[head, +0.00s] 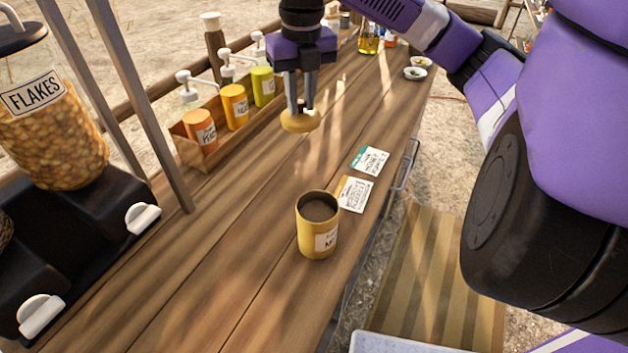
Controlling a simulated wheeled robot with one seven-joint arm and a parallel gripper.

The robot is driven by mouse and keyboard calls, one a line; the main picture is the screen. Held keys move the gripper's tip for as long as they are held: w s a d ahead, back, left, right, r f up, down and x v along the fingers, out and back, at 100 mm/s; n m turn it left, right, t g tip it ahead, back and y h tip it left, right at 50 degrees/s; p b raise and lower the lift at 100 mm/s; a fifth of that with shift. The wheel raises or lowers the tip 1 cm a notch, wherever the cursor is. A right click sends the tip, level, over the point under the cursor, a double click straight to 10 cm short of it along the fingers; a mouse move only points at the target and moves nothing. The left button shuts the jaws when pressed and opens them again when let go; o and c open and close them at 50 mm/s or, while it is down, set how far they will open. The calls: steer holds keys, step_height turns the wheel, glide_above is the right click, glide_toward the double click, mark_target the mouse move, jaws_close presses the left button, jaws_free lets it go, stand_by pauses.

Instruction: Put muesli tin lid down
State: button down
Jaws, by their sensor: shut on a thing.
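The muesli tin (317,226) is a yellow cylinder with a white label. It stands upright and uncovered near the right edge of the wooden counter, with brownish contents showing inside. My gripper (302,108) points down over the counter, behind and slightly left of the tin. It is shut on the muesli tin lid (300,122), a round yellow lid held roughly level at the fingertips. I cannot tell from this view how far the lid is above the wood.
Two cards (354,194) (370,160) lie behind the tin. A wooden box (190,150) holds pump bottles at the left. A flakes dispenser (52,130) stands at front left. Small bowls (415,73) and an oil bottle (369,40) are farther back. The counter (230,250) is clear left of the tin.

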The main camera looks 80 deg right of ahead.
steer(key=shift+s+f, duration=0.1)
step_height(320, 180, down, 20)
steer(key=shift+r+b, duration=0.1)
steer(key=shift+b, duration=0.5)
steer(key=c, duration=1.3)
jaws_free()
steer(key=r, duration=0.8)
steer(key=a+r, duration=0.1)
steer(key=r, duration=0.3)
steer(key=shift+s+p, duration=0.35)
steer(key=shift+s, duration=0.05)
